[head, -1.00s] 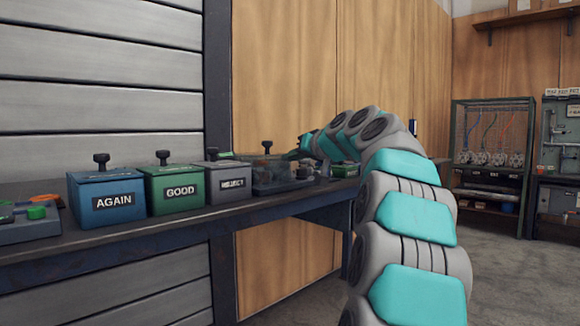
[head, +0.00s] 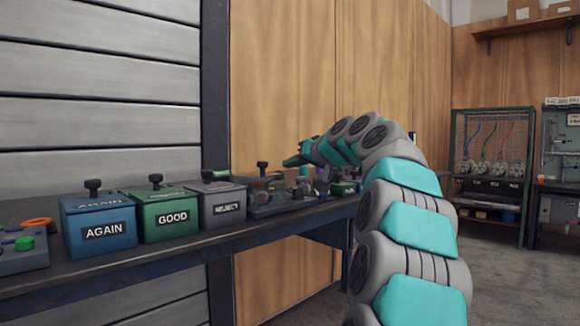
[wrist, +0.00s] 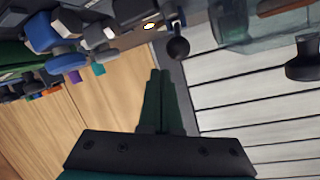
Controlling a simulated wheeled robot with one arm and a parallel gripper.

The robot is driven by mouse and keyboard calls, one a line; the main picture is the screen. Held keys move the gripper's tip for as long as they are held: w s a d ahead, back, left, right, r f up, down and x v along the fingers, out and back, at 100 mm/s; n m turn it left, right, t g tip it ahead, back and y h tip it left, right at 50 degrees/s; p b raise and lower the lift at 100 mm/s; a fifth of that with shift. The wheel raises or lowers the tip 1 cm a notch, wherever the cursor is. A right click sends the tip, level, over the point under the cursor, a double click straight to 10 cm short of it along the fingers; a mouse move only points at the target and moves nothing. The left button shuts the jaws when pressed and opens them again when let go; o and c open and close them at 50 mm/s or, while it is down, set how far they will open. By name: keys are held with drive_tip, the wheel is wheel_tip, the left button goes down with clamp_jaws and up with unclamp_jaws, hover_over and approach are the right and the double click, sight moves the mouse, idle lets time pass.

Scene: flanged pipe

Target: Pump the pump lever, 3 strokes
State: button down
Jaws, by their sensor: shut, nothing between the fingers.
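A clear box (wrist: 245,25) shows in the wrist view. Shelving (head: 492,170) stands far right. Air above the bench is free.

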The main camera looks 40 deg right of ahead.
drive_tip(key=v, duration=0.8)
drive_tip(key=shift+s+f, duration=0.25)
drive_tip(key=shift+s, duration=0.1)
drive_tip(key=shift+a, duration=0.15)
